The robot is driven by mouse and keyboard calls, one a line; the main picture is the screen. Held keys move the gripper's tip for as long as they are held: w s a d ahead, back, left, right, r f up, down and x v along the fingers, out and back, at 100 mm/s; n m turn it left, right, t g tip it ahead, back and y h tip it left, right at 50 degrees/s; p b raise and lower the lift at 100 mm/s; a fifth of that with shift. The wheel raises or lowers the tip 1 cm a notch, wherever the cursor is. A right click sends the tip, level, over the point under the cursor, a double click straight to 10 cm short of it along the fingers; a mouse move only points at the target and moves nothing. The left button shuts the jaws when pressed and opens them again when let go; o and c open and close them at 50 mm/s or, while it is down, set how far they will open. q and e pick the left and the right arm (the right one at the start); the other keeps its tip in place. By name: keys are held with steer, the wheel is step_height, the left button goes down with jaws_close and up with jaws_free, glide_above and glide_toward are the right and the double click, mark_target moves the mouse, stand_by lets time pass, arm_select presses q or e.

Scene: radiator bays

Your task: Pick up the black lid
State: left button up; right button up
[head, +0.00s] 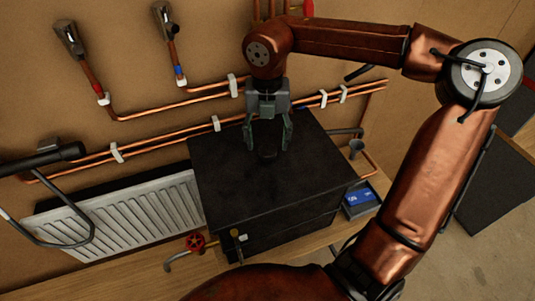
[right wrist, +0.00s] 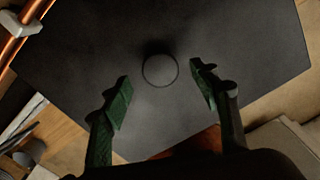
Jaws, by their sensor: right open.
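The black lid (head: 270,185) is a flat dark square panel on top of a black box (head: 285,232) in the middle of the head view. A small round black knob (head: 267,154) stands on it. In the right wrist view the knob shows as a circle (right wrist: 160,71) on the lid's dark surface (right wrist: 230,35). My right gripper (head: 268,143) is open above the lid, its green fingers on either side of the knob. The wrist view shows the fingertips (right wrist: 160,82) apart, with nothing between them held. I cannot tell the exact height above the knob. My left gripper is not in view.
A white radiator (head: 125,215) stands left of the box. Copper pipes (head: 170,105) with white clips run along the wooden wall behind. A red valve wheel (head: 195,242) is at the box's front left, and a blue item (head: 358,198) lies at its right.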

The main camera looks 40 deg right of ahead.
steer(key=shift+d+f, duration=0.15)
steer(key=shift+f, duration=1.1)
steer(key=shift+c, duration=0.5)
jaws_close()
